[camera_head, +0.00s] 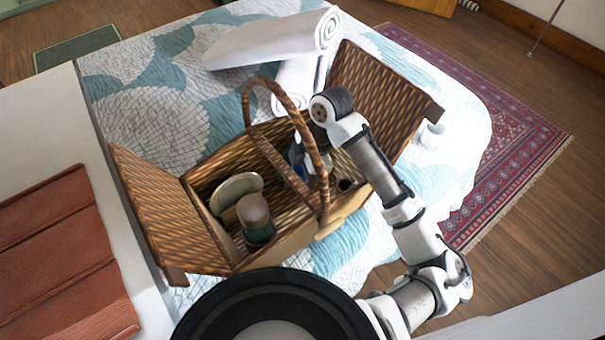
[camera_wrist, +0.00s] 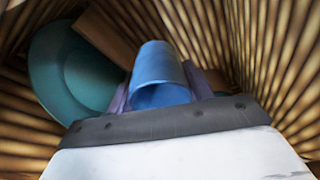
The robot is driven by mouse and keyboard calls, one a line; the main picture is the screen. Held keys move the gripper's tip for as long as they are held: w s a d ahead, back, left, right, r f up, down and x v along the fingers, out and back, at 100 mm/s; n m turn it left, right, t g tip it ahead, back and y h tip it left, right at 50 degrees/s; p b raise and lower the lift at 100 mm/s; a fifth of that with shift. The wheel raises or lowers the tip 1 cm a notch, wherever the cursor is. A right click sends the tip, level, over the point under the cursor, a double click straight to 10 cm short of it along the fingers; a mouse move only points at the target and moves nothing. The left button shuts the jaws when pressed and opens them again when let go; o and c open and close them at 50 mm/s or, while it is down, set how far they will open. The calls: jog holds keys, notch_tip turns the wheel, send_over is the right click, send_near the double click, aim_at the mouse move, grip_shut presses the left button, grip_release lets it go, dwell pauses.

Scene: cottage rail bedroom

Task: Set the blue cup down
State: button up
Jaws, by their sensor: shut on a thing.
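The blue cup (camera_wrist: 158,72) is between the two fingers of my gripper (camera_wrist: 160,92) in the wrist view, with the gripper shut on it. Woven basket walls surround them. In the head view my gripper (camera_head: 308,160) reaches down into the right compartment of the wicker picnic basket (camera_head: 268,155), behind its handle. Only a small patch of blue shows there, and the fingertips are mostly hidden. I cannot tell whether the cup's base touches the basket floor.
A teal plate (camera_wrist: 62,68) leans beside the cup. The left compartment holds a pale plate (camera_head: 236,188) and a brown-topped jar (camera_head: 255,215). Both basket lids stand open. Rolled white towels (camera_head: 275,40) lie behind, and a white mug (camera_head: 432,136) sits right of the basket.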

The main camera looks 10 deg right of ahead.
jog(key=o, duration=1)
jog(key=shift+r+p, duration=0.65)
jog(key=shift+p, duration=0.15)
jog(key=b+v, duration=0.1)
jog(key=v, duration=1)
jog(key=shift+r, duration=0.4)
